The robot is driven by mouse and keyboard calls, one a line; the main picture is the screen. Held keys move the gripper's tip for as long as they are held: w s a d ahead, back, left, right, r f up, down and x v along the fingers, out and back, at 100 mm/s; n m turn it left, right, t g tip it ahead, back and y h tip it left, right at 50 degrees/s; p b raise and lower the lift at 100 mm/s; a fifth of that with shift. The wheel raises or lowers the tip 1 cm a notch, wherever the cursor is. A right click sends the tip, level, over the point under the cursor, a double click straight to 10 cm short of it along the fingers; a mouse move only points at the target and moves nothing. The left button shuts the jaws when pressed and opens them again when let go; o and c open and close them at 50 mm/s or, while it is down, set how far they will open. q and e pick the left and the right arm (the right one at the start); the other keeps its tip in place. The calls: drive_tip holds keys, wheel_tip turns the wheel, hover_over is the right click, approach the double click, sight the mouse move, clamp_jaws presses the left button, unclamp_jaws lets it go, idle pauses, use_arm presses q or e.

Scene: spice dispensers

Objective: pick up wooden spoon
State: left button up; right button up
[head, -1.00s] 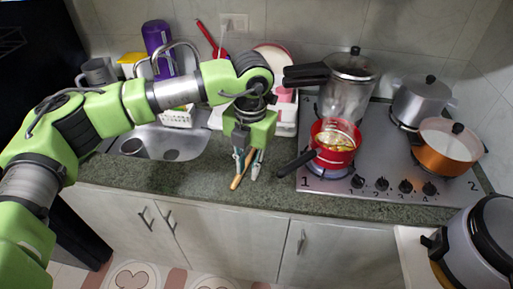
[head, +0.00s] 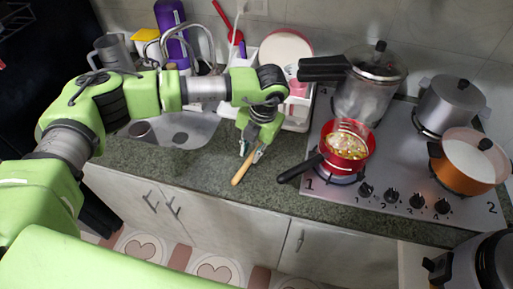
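The wooden spoon (head: 243,168) lies on the green-grey counter near its front edge. Its light handle shows, pointing toward the lower left; its other end is hidden behind or under my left gripper. My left gripper (head: 250,153) points down over the spoon from above, with its two fingers apart, one on each side of the spoon. I cannot tell whether a finger touches it. My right gripper is not in view.
A stove (head: 395,185) stands to the right, with a red pan (head: 347,163) whose black handle reaches left over the counter. Behind my gripper is a white dish rack (head: 297,116). A sink (head: 196,132) is to the left. The front counter strip is mostly clear.

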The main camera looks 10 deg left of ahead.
sight(246, 164)
use_arm(q)
drive_tip(key=shift+s+a+f+p, duration=0.25)
drive_tip(key=shift+f+p, duration=0.35)
drive_tip(key=shift+p, duration=0.25)
drive_tip(key=f, duration=0.1)
drive_tip(key=f+p, duration=0.1)
drive_tip(key=f, duration=0.1)
drive_tip(key=shift+a+f, duration=0.15)
drive_tip(key=shift+a, duration=0.15)
drive_tip(key=shift+w+f, duration=0.1)
drive_tip(key=shift+f, duration=0.15)
clamp_jaws()
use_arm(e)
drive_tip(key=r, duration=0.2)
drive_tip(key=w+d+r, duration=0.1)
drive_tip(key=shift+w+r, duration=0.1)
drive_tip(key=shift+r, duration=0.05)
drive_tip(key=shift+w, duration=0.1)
